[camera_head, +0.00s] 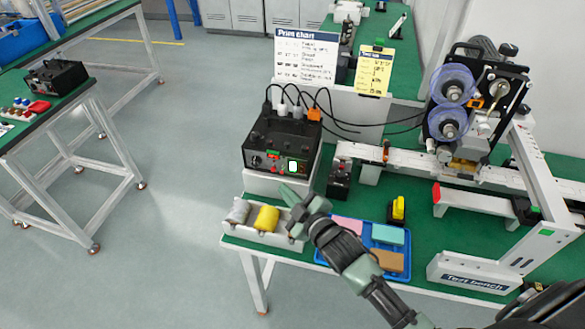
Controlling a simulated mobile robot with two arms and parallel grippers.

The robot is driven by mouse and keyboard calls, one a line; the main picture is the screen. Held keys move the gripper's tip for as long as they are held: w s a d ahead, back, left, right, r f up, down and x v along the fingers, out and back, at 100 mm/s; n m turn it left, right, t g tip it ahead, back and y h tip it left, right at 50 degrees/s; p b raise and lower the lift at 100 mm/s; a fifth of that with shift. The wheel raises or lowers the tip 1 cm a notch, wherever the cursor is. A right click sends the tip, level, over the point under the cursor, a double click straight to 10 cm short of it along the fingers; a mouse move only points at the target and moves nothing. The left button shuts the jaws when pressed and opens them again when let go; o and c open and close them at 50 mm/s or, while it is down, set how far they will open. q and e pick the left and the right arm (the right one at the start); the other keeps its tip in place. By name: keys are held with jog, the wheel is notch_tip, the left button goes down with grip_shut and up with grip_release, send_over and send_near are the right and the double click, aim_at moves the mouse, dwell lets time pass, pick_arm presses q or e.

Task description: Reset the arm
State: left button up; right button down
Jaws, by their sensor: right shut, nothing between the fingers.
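My right arm comes in from the bottom right over the green-topped test bench (405,190). My right gripper (288,193) is shut and empty, with its green-grey fingertips pointing up and left. In the picture it lies just right of a white tray (262,238) holding a grey roll (238,211) and a yellow roll (267,218). I cannot tell its exact height above the bench. My forearm covers part of a blue tray (368,236) with pink, teal and brown blocks. My left gripper is not in view.
A black control box (281,148) with cables stands behind the gripper. A machine with blue-purple reels (450,95) and a white frame fills the right side. A yellow-and-black item (398,209) is near the blue tray. Open floor (180,160) lies left, before another table (30,135).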

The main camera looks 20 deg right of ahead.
dwell(0.4)
jog(key=s+d+f+m+g+h, duration=0.25)
jog(key=s+m+g, duration=0.3)
jog(key=s, duration=0.95)
jog(key=s+d+f+m+g+h, duration=0.1)
jog(key=s+f+m+g, duration=0.45)
jog(key=s, duration=0.95)
notch_tip(320, 180, down, 23)
jog(key=s+n+g, duration=0.1)
jog(key=n+g, duration=0.1)
jog(key=s+d+f+g, duration=0.1)
jog(key=s+d+f, duration=0.2)
jog(key=s+f, duration=1.4)
jog(key=shift+s+f+g+b, duration=0.25)
jog(key=shift+g+b, duration=0.05)
jog(key=shift+b, duration=0.05)
